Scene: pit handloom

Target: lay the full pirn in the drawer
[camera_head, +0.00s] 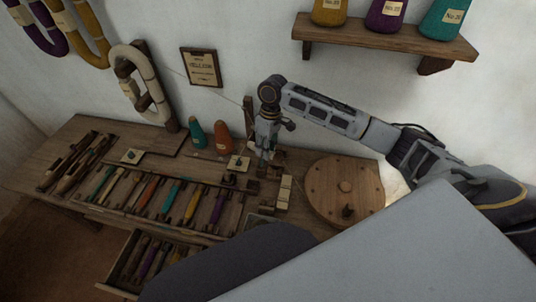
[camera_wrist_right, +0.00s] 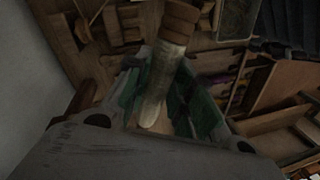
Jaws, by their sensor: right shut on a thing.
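My right gripper (camera_head: 263,155) is over the bench, left of the round wooden lid, and points down. In the right wrist view its green-padded fingers (camera_wrist_right: 165,100) are shut on a pirn (camera_wrist_right: 168,70) with a pale wound body and a brown wooden end. My left gripper is not in view.
A rack (camera_head: 165,215) of several coloured pirns lies on the bench (camera_head: 60,150) above the drawer. Teal (camera_head: 196,134) and orange (camera_head: 222,138) cones stand at the back. The round wooden lid (camera_head: 325,185) is right of the gripper. A shelf (camera_head: 380,38) holds cones above.

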